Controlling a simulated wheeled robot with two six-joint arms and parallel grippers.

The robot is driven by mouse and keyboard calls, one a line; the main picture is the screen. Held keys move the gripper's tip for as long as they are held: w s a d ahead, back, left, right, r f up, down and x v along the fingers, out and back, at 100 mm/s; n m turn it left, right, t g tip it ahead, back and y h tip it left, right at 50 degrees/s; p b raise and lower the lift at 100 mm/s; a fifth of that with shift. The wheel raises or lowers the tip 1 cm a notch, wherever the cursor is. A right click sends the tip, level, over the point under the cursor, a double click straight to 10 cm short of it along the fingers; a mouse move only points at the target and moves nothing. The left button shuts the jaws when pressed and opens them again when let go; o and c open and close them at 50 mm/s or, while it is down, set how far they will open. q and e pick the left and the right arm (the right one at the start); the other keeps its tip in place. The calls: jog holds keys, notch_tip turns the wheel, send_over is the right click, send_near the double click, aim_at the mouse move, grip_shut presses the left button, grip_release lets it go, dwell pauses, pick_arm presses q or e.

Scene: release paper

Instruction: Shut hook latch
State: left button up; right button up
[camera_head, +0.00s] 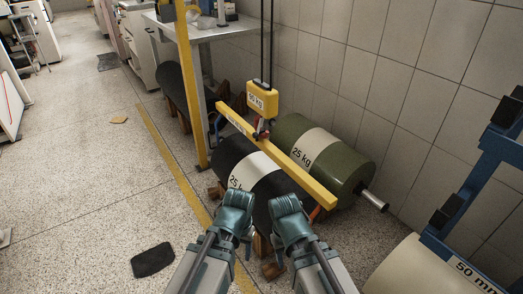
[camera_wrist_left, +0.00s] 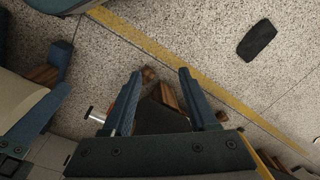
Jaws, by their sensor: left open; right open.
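A yellow 50 kg hook block (camera_head: 262,99) hangs on dark lines over the rolls. Below it a small dark and red hook (camera_head: 261,130) meets a yellow spreader beam (camera_head: 305,178). The latch is too small to make out as open or shut. My left gripper (camera_head: 238,207) and right gripper (camera_head: 285,207) are side by side, nearer the camera and below the hook in the picture, apart from it. In the left wrist view, my left gripper's fingers (camera_wrist_left: 160,88) are spread with nothing held between them; the hook does not show there.
A black 25 kg roll (camera_head: 239,160) and a green 25 kg roll (camera_head: 340,160) lie under the beam on wooden chocks. A yellow post (camera_head: 188,80) stands left. A blue frame (camera_head: 480,180) is at right. A black mat (camera_head: 153,260) lies on open floor.

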pick_arm(q)
jog(key=w+a+f+n+h+b, duration=0.1)
jog(key=w+a+f+h+b, duration=0.2)
jog(key=f+b, duration=0.4)
jog(key=n+t+h, duration=0.2)
jog(key=t+h, duration=0.6)
jog(key=t, duration=0.7)
send_near(258, 132)
jog(key=x, duration=1.3)
jog(key=shift+w+a+f, duration=0.15)
jog(key=shift+a+f, duration=0.05)
jog(key=shift+f, duration=0.15)
pick_arm(e)
notch_tip(258, 132, down, 10)
jog(key=shift+r, duration=0.2)
pick_arm(q)
grip_shut()
